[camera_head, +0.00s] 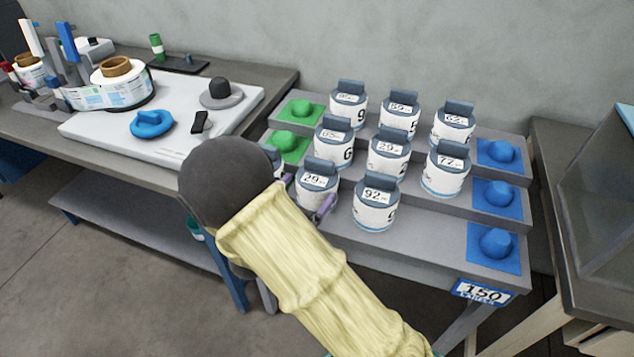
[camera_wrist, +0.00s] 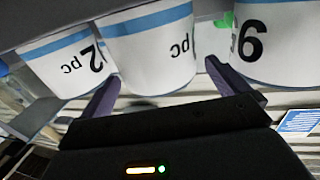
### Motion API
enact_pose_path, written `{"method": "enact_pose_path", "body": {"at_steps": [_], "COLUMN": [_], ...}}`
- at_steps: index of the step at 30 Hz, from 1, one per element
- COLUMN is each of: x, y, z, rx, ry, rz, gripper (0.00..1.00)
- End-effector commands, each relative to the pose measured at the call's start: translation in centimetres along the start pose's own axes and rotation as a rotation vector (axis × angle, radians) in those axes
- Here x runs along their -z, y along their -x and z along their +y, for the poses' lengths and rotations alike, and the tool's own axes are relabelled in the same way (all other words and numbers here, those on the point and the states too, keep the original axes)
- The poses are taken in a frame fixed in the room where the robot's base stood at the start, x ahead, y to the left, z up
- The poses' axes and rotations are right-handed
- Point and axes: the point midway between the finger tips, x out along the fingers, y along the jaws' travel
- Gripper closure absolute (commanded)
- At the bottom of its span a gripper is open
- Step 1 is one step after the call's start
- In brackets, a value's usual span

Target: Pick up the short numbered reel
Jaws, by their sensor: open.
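Several white numbered reels with grey tops stand on a grey stepped rack (camera_head: 428,240). In the head view, a reel marked 29 (camera_head: 317,184) and one marked 92 (camera_head: 376,207) are in the front row. Part of another is hidden behind my arm. I cannot tell which reel is the short one. My gripper (camera_wrist: 162,86) is open, its two purple fingers on either side of a middle reel (camera_wrist: 150,45) in the wrist view. Whether they touch it is unclear.
A side table with a white board (camera_head: 190,100) carries a large reel (camera_head: 110,88) and a blue ring (camera_head: 152,124). Another table (camera_head: 590,280) stands close at right.

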Motion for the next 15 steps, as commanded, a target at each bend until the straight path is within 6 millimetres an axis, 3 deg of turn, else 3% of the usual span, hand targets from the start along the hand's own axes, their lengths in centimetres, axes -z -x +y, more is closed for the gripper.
{"method": "enact_pose_path", "body": {"at_steps": [9, 15], "x": [0.1, 0.1], "y": [-4.3, -5.1], "z": [0.4, 0.3], "rx": [-0.006, -0.002], "ry": [-0.001, 0.000], "rz": [0.001, 0.000], "gripper": [0.00, 0.00]}}
